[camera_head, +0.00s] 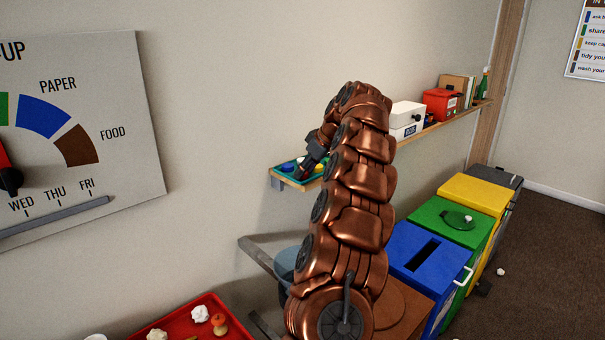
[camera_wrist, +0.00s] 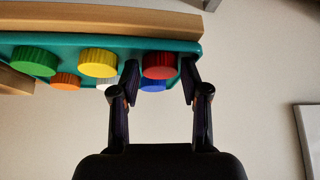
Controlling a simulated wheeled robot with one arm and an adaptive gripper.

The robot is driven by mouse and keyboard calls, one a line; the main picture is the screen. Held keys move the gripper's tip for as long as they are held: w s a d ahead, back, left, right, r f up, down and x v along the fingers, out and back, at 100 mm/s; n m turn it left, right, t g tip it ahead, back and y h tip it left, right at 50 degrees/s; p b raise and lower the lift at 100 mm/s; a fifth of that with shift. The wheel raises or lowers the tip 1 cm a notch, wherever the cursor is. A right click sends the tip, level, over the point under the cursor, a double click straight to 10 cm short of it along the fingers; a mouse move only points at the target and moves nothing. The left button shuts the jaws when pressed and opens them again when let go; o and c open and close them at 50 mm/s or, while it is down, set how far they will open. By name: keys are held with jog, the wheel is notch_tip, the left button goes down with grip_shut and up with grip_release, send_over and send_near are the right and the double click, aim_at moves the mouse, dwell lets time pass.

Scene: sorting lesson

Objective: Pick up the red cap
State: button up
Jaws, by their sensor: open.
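The red cap (camera_wrist: 160,64) is in the wrist view, at the right end of a row of caps on a teal tray (camera_wrist: 130,44). My gripper (camera_wrist: 159,76) is open, with one finger on each side of the red cap. I cannot tell whether either finger touches it. A blue cap (camera_wrist: 152,86) shows just below the red cap, also between the fingers. In the head view my gripper (camera_head: 309,160) is over the teal tray (camera_head: 277,175) on the wall shelf. The red cap cannot be made out there.
Yellow (camera_wrist: 98,62), green (camera_wrist: 34,60) and orange (camera_wrist: 65,80) caps share the tray, and a white one (camera_wrist: 103,84) sits by the left finger. The wall is close behind the shelf (camera_head: 299,186). A white box (camera_head: 407,115) and a red box (camera_head: 439,104) stand farther along.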

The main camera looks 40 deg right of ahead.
jog(key=shift+c, duration=0.4)
jog(key=shift+c, duration=1.2)
jog(key=shift+r, duration=0.1)
jog(key=shift+r+b, duration=0.55)
jog(key=shift+r, duration=1.1)
jog(key=shift+s+a+b, duration=1)
jog(key=shift+b, duration=0.15)
jog(key=s+a+r+b, duration=0.1)
jog(key=s+a+b, duration=0.4)
jog(key=s+a, duration=0.4)
jog(key=shift+s+r, duration=0.25)
jog(key=shift+s, duration=0.1)
